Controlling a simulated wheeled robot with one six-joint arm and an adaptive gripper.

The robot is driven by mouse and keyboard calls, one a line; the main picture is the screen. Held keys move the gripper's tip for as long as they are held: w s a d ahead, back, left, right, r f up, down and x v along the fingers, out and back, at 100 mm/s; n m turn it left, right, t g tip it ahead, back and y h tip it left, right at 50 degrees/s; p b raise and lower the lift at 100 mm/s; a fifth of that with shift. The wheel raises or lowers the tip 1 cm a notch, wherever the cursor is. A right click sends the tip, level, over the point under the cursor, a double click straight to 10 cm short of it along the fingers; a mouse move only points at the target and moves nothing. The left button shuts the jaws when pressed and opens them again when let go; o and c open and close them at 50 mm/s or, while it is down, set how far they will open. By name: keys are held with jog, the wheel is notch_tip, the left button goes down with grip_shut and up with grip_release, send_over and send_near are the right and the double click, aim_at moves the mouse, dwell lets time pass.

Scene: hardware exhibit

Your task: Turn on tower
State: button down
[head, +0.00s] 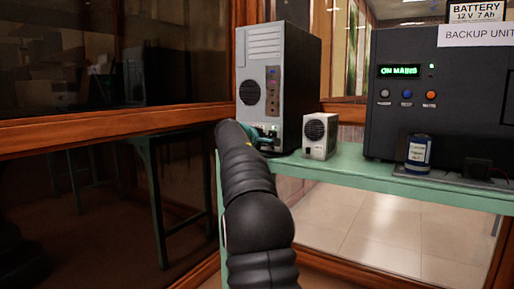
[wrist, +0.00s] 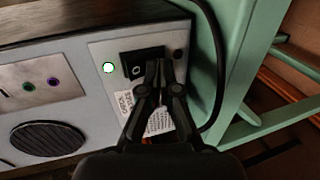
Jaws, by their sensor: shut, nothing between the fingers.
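The tower (head: 302,85) is a grey computer case standing on the green bench, its back panel with ports and a round vent facing me. In the wrist view the tower (wrist: 30,130) lies sideways in the picture. A black rocker switch (wrist: 138,71) with an "O" mark sits on its light power-supply plate. A small round light (wrist: 109,67) beside the switch glows whitish green. My gripper (wrist: 159,68) is shut and empty, its fingertips over the end of the rocker away from the "O" mark. I cannot tell whether they touch it. In the head view my arm mostly hides the gripper.
A small white vented box (head: 320,136) stands right of the tower on the green bench (head: 365,178). Further right are a dark backup unit (head: 450,110) reading "ON MAINS" and a small blue-labelled can (head: 418,153). A black cable (wrist: 218,60) runs close beside the switch plate.

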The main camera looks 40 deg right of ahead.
jog(key=shift+s+d+r, duration=0.1)
jog(key=shift+d, duration=0.05)
jog(key=shift+s+a, duration=0.15)
jog(key=shift+a, duration=0.15)
jog(key=s+a+b, duration=0.2)
jog(key=s+a, duration=0.2)
jog(key=a, duration=0.8)
jog(key=shift+a+r+b, duration=0.2)
jog(key=shift+a+b, duration=0.2)
jog(key=shift+s, duration=0.1)
jog(key=s+a+f+m+g+y+p, duration=0.1)
jog(key=s+a+f+y, duration=0.25)
jog(key=f, duration=0.45)
jog(key=s+a+f+m+y, duration=0.1)
jog(key=s+a+f+y, duration=0.15)
jog(key=a+f, duration=0.4)
jog(key=s+a+f+m+y+p, duration=0.1)
jog(key=s+a+y+p, duration=0.3)
jog(key=s+a, duration=0.8)
jog(key=s+a+f+m+t+y+p, duration=0.1)
jog(key=s+a+y+p, duration=0.3)
jog(key=s+a, duration=0.8)
jog(key=shift+s+f+t+p, duration=0.3)
jog(key=shift+s+f+p, duration=0.5)
jog(key=shift+s, duration=1.35)
